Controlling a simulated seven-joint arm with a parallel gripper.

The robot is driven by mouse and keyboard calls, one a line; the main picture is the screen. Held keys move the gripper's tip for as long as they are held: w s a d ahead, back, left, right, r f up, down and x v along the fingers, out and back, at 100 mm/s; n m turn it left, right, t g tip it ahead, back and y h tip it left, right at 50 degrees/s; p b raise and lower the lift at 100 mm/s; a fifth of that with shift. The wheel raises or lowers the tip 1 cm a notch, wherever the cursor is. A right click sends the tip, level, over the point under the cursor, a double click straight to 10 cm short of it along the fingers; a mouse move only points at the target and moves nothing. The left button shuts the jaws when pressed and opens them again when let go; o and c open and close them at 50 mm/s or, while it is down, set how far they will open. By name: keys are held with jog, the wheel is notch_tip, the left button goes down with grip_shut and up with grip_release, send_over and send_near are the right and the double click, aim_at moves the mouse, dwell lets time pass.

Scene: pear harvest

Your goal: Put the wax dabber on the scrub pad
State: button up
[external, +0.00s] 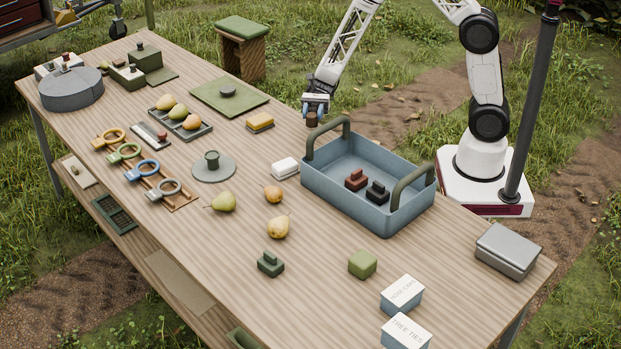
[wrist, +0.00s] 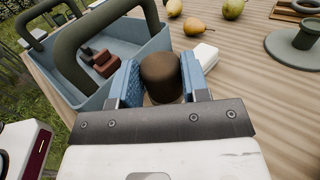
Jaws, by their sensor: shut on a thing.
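My gripper (external: 316,104) has blue fingers and is above the table's far edge, left of the blue crate. It is shut on a dark brown, round-topped piece, which I take to be the wax dabber (external: 311,119). In the wrist view the dabber (wrist: 160,70) sits between the two fingers (wrist: 163,84), with a paler lower part partly hidden. A yellow block with a dark layer, probably the scrub pad (external: 260,122), lies on the table left of my gripper, with nothing on it. I cannot be certain that this is the pad.
The blue crate (external: 345,203) with tall handles holds a red and a black piece. A white block (external: 285,168) lies beside it. Pears (external: 273,194), a grey round stand (external: 213,168) and a green mat (external: 215,92) are nearby. Bare wood surrounds the yellow block.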

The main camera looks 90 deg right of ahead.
jog(key=w+d+m+t, duration=0.2)
jog(key=w+d+t, duration=0.1)
jog(key=d, duration=1)
jog(key=shift+w+f+h, duration=0.3)
jog(key=shift+w, duration=0.05)
jog(key=shift+w+d, duration=0.1)
jog(key=shift+w, duration=0.05)
send_over(262, 115)
jog(key=shift+a+f, duration=0.2)
jog(key=shift+f, duration=0.55)
jog(key=shift+f, duration=1.75)
jog(key=shift+f, duration=0.1)
jog(key=o, duration=0.9)
jog(key=shift+v, duration=6)
